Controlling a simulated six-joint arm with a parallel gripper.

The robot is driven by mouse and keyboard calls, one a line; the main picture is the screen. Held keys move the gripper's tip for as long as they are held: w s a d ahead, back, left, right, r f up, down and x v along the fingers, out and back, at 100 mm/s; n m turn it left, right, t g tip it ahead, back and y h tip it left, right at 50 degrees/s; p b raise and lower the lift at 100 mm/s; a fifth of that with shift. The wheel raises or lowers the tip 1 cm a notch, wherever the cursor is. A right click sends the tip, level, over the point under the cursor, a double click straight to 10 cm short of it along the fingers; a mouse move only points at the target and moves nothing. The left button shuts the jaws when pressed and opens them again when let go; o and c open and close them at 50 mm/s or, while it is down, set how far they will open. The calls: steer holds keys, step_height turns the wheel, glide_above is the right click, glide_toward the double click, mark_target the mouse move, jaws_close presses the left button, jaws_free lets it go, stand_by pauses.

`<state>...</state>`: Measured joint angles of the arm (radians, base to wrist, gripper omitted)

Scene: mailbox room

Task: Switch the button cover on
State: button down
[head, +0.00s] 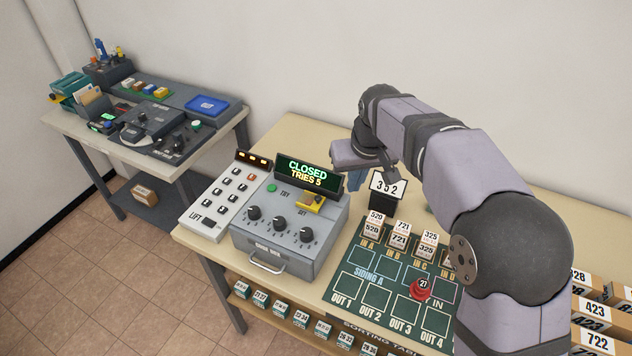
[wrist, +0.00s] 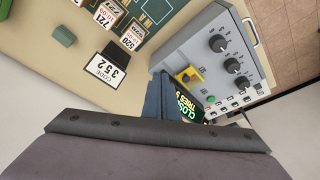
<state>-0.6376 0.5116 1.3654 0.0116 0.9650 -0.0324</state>
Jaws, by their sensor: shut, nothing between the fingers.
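The button cover (head: 311,204) is a small yellow piece by the SET label on the grey code box (head: 272,238). I cannot tell whether it is raised or down. It also shows in the wrist view (wrist: 186,75), to the right of my fingers. In the wrist view the shut fingers (wrist: 157,82) point up the picture, apart from the cover.
A display (head: 308,173) reading CLOSED, TRIES 5 stands at the box's back edge. Three black knobs and a green TRY button (head: 271,188) sit on the box. A keypad (head: 220,200) stands left; a green siding board (head: 378,290) with numbered blocks lies right.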

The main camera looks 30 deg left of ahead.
steer(key=r+n, duration=0.1)
steer(key=r, duration=0.1)
glide_above(335, 210)
steer(key=s+a, duration=0.3)
steer(key=shift+w+y, duration=0.25)
steer(key=shift+y, duration=0.15)
steer(key=shift+p+x, duration=2.1)
steer(key=shift+x, duration=2.95)
steer(key=shift+w, duration=0.15)
steer(key=shift+d+b, duration=1.35)
steer(key=shift+d, duration=1.35)
steer(key=p+v, duration=0.5)
steer(key=v, duration=0.5)
